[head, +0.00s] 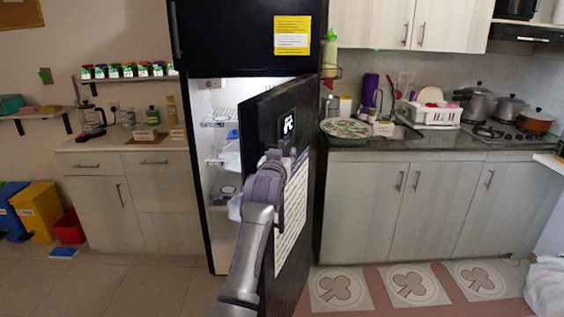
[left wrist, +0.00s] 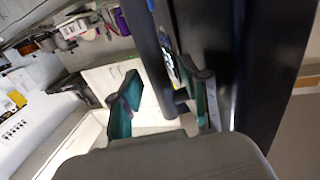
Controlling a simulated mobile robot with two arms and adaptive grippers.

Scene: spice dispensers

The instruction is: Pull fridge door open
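The black fridge door (head: 293,250) stands partly open, its free edge swung out toward me. The lit white interior with shelves (head: 222,160) shows to its left. My left gripper (head: 272,158) is at the door's outer face; its fingers are largely hidden in the head view. In the left wrist view, the two green-padded fingers of my left gripper (left wrist: 163,103) are apart. A dark vertical handle bar (left wrist: 164,75) runs between them, beside the black door panel (left wrist: 265,65). I cannot tell whether either finger touches the bar. My right gripper is not in view.
A black freezer door (head: 230,40) is above, shut. Counters with cabinets (head: 365,205) stand to the right and drawers (head: 150,165) to the left. Open tiled floor (head: 140,285) lies at front left. A patterned mat (head: 410,285) lies at front right.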

